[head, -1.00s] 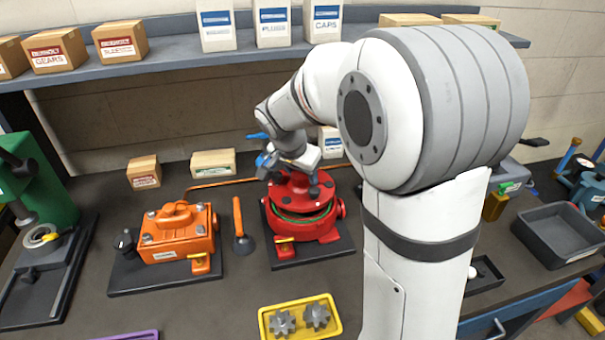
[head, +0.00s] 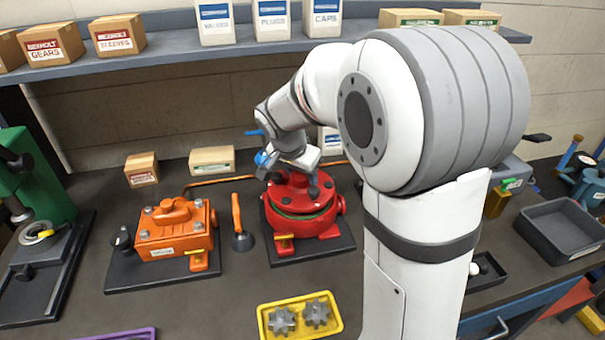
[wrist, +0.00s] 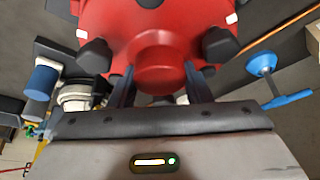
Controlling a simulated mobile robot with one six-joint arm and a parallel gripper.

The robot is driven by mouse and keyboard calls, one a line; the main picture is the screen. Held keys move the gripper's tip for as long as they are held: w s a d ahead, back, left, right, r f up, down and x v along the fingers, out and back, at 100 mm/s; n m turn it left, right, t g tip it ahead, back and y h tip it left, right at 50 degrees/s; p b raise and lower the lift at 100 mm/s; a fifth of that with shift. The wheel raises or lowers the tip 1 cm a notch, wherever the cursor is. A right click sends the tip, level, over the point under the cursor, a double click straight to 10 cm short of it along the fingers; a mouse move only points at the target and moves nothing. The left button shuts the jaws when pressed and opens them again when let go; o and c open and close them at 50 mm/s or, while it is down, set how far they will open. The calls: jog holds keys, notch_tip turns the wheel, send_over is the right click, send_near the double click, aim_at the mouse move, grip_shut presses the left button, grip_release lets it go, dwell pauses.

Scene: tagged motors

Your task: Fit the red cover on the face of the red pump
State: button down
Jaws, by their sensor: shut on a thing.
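The red pump (head: 305,229) stands on a dark base plate in the middle of the bench in the head view. The red cover (head: 290,190) is on top of the pump's face, and a green ring shows along the seam below it. In the wrist view the red cover (wrist: 125,22) fills the top, with its round knob between the fingers. My gripper (wrist: 160,85) is shut on this knob. Dark knobs stand on either side of it. In the head view the wrist partly hides the cover, so I cannot tell whether it is fully seated.
An orange pump (head: 172,232) stands to the left, with an orange-handled tool (head: 238,222) between the two pumps. A yellow tray (head: 270,329) with grey gears is in front. A grey bin (head: 560,232) is at the right. Cartons stand behind, below the shelf (head: 160,64).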

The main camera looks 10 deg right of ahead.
jog(key=shift+f+b, duration=1)
jog(key=shift+b, duration=0.1)
jog(key=c, duration=1)
grip_release()
jog(key=shift+c, duration=0.2)
jog(key=o, duration=0.4)
jog(key=shift+c, duration=0.2)
jog(key=shift+f, duration=0.15)
jog(key=shift+r+p, duration=1.5)
jog(key=shift+r, duration=1.6)
